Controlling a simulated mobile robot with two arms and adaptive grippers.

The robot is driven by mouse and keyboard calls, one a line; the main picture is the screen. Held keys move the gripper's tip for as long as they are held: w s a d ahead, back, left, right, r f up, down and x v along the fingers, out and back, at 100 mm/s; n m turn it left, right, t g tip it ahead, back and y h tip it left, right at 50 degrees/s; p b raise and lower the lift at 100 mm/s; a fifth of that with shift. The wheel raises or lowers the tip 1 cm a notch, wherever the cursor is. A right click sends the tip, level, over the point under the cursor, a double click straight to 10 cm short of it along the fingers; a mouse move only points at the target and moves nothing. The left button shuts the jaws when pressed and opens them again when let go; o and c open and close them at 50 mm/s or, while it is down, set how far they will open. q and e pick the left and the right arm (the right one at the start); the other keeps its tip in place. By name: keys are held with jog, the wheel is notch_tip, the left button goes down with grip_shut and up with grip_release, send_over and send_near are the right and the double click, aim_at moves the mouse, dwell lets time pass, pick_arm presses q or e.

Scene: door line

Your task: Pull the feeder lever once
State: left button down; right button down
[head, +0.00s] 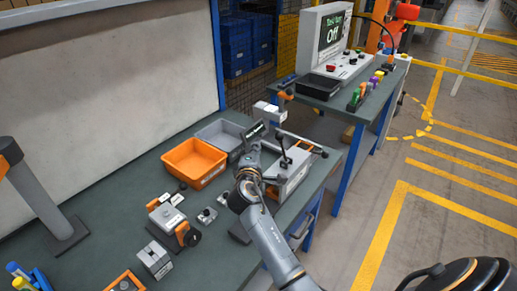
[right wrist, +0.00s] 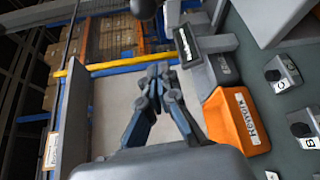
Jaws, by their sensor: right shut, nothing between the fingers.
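The feeder lever (head: 285,152) stands up from a grey box-shaped unit (head: 291,184) at the right edge of the bench. It is a dark stalk with a black knob. My right gripper (head: 253,150) is just left of the lever, apart from it in the picture, and holds nothing. In the right wrist view its fingers (right wrist: 157,78) are shut together. A dark round knob (right wrist: 143,8), probably the lever's, is cut off at the top of that view. My left gripper is not in view.
An orange bin (head: 194,163) and a grey bin (head: 211,130) stand left of my right gripper. The orange bin, labelled Rework, also shows in the right wrist view (right wrist: 233,122). Small switch units (head: 207,215) sit in front. A second table with a screen (head: 332,34) is behind.

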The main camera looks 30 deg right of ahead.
aim_at(282, 147)
jog(key=w+d+p, duration=0.2)
jog(key=d+p, duration=0.1)
jog(key=d, duration=0.3)
jog(key=shift+d, duration=0.2)
jog(key=shift+w, duration=0.15)
